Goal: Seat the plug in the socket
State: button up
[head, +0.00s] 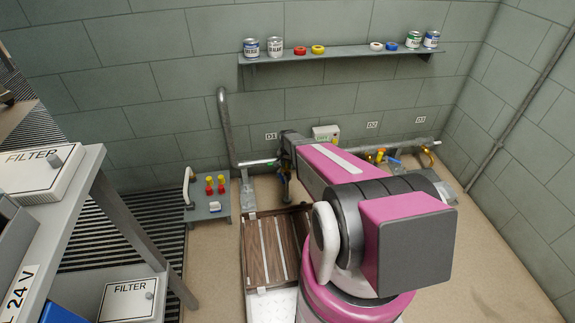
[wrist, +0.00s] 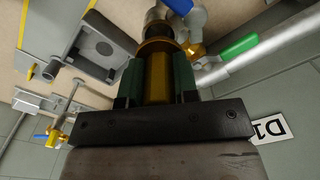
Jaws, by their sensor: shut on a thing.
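In the wrist view my gripper (wrist: 158,70) is shut on a brass-coloured piece, which looks like the plug (wrist: 158,80), between its dark green fingers. A wider brass ring and a grey round part lie just beyond the fingertips. I cannot tell whether they belong to the plug or to the socket, or whether they touch. In the head view my gripper (head: 285,178) is low by the wall near the D1 label, and the plug is hidden.
A pipe with a green lever (wrist: 239,46) runs close right of the fingers, beside a blue-handled valve. A small grey stand (head: 215,211) with red and yellow knobs is at left. A wooden pallet (head: 262,262) lies below. A shelf (head: 345,52) with cans is above.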

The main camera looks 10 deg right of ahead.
aim_at(287, 169)
jog(key=shift+f, duration=1.8)
dwell(1.4)
jog(key=o, duration=1)
jog(key=shift+o, duration=0.2)
jog(key=shift+a+r, duration=0.1)
jog(key=shift+r, duration=0.5)
jog(key=o, duration=0.3)
jog(key=shift+r, duration=3.15)
